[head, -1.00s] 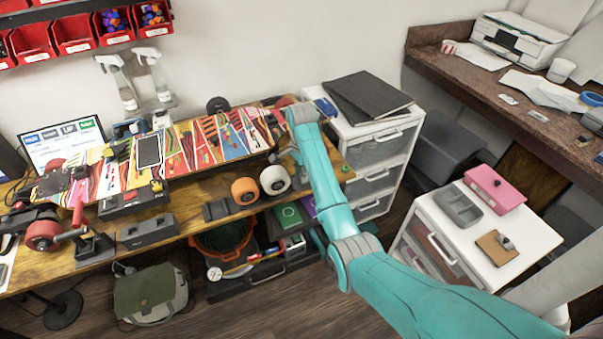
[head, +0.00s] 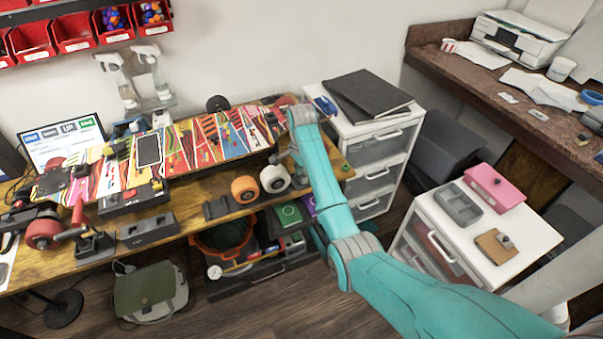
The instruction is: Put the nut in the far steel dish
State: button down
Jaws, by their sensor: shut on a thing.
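My gripper (head: 284,158) is at the right end of the wooden workbench (head: 215,232), beside the patterned skateboard deck, low over the bench top. Its fingers are small, dark and partly hidden by my wrist. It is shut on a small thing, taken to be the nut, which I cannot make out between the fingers. I cannot pick out a steel dish for certain; the area behind my wrist and forearm is hidden.
The patterned deck (head: 205,143) spans the bench behind an orange wheel (head: 244,189) and a cream wheel (head: 274,179). A white drawer unit (head: 372,150) with a black folder (head: 367,97) stands right of the bench. A grey divided tray (head: 458,205) and pink box (head: 495,187) sit farther right.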

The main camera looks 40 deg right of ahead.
jog(key=c, duration=0.9)
grip_release()
jog(key=shift+o, duration=0.2)
jog(key=shift+c, duration=1.2)
jog(key=shift+f, duration=0.1)
